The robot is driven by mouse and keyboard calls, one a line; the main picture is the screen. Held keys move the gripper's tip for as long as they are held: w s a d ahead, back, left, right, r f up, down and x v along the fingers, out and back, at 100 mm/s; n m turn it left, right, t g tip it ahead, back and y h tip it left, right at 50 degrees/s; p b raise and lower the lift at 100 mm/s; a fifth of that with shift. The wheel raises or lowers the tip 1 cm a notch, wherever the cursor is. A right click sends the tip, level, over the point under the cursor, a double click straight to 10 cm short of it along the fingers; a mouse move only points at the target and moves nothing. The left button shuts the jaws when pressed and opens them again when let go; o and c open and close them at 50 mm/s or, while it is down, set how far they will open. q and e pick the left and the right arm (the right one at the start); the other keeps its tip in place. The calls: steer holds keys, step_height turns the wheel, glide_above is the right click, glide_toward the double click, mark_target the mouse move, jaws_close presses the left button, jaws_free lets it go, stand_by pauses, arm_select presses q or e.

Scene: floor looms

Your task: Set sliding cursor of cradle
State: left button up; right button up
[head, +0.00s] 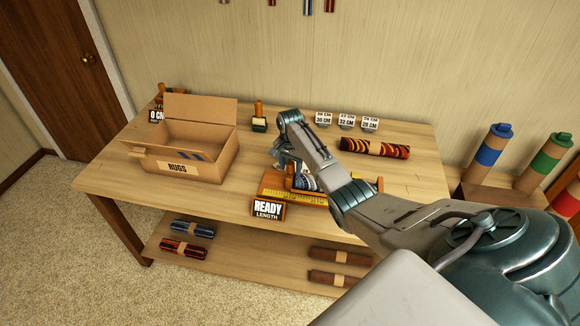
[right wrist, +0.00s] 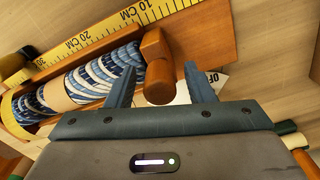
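The wooden cradle shows its yellow ruler (head: 290,196) at the front of the table, with a READY LENGTH sign (head: 267,208) before it. A blue and white rolled rug with a tan band lies in the cradle (right wrist: 92,78). An orange-brown wooden block with a rounded knob, which looks like the sliding cursor (right wrist: 157,72), stands at the rug's end. My right gripper (head: 289,165) is over the cradle. In the right wrist view its fingers (right wrist: 160,78) are apart, one on each side of the knob; I cannot tell whether they touch it. My left gripper is not in view.
An open cardboard RUGS box (head: 205,168) stands left on the table. Small length signs (head: 346,120) and a red-orange patterned roll (head: 375,148) lie behind the cradle. A small wooden stamp-like piece (head: 259,117) stands at the back. More rolls lie on the lower shelf (head: 250,262).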

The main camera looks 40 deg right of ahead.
steer(key=shift+s+d, duration=0.1)
steer(key=shift+r, duration=0.3)
step_height(320, 180, up, 9)
steer(key=shift+f+b, duration=0.15)
steer(key=shift+b, duration=0.9)
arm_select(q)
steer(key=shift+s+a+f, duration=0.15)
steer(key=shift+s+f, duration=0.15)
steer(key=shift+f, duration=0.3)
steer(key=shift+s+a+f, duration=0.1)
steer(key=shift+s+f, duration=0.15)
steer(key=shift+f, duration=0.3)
arm_select(e)
steer(key=shift+r, duration=0.75)
